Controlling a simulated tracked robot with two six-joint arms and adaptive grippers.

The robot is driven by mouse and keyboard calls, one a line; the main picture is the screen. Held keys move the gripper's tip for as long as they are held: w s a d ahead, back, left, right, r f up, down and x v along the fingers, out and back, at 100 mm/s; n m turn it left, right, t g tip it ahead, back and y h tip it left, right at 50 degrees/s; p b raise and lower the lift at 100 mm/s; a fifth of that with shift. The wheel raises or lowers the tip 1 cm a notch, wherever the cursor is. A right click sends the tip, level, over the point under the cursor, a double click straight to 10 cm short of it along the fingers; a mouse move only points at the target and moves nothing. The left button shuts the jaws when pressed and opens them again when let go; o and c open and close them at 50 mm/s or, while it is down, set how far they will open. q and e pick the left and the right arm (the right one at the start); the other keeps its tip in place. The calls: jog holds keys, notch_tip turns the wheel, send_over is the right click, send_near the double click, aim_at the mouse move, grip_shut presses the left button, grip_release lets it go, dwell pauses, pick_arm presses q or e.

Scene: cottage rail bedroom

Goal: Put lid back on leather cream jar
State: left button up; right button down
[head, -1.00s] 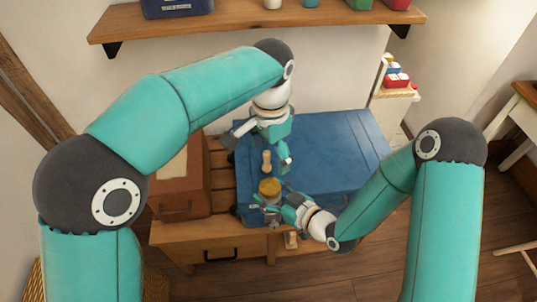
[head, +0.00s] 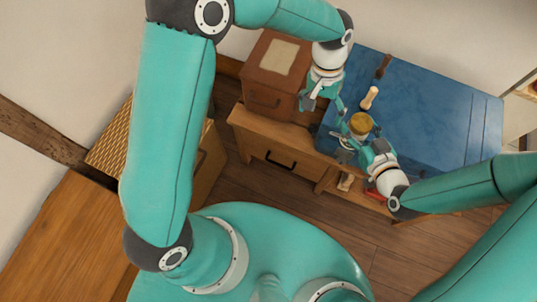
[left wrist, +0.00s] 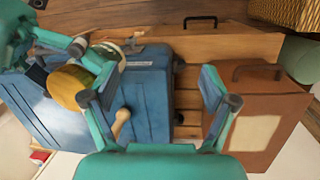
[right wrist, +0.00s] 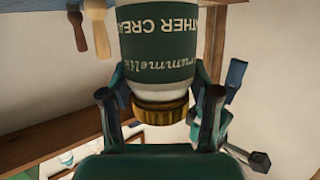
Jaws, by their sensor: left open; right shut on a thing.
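The leather cream jar (right wrist: 165,50) fills the top of the right wrist view, its green label upside down there. Its gold lid (right wrist: 160,113) lies against the white neck between my right fingers; I cannot tell whether it is fully seated. In the head view the gold lid (head: 360,123) faces up at the front edge of the blue case. My right gripper (head: 355,142) is shut around the jar near the lid. My left gripper (head: 324,104) is open and empty, left of the lid. The left wrist view shows the lid (left wrist: 68,88) beside one left finger, outside the jaws.
The blue case (head: 425,115) lies on a wooden table (head: 270,135) with a drawer. A wooden-handled tool (head: 370,98) and a dark-handled one (head: 383,66) lie on it near the jar. A brown box (head: 275,72) stands left of my left gripper. The case's right part is clear.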

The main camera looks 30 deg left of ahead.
jog(key=shift+r, duration=0.1)
pick_arm(q)
jog(key=s+a+f+n+t+h, duration=0.1)
jog(key=s+a+f, duration=0.2)
jog(key=s+f, duration=0.5)
jog(key=s+a+f+n+t+h, duration=0.1)
jog(key=s+a+f+n, duration=0.1)
jog(key=s+f, duration=0.6)
notch_tip(320, 180, down, 4)
jog(key=shift+s+a+h, duration=0.2)
jog(key=shift+a+h, duration=0.1)
jog(key=shift+a, duration=0.35)
pick_arm(e)
jog(key=shift+d, duration=0.1)
jog(key=w+d+r+m+t+h, duration=0.1)
jog(key=w+d+r+m+h, duration=0.1)
jog(key=d+m+h, duration=0.2)
jog(key=w+d+r+m+t+h, duration=0.1)
jog(key=w+d+m+t+h, duration=0.1)
jog(key=d, duration=0.9)
jog(key=w+m+h, duration=0.1)
jog(key=m+h, duration=0.1)
jog(key=h, duration=0.1)
jog(key=shift+d+r, duration=0.15)
jog(key=shift+r, duration=0.2)
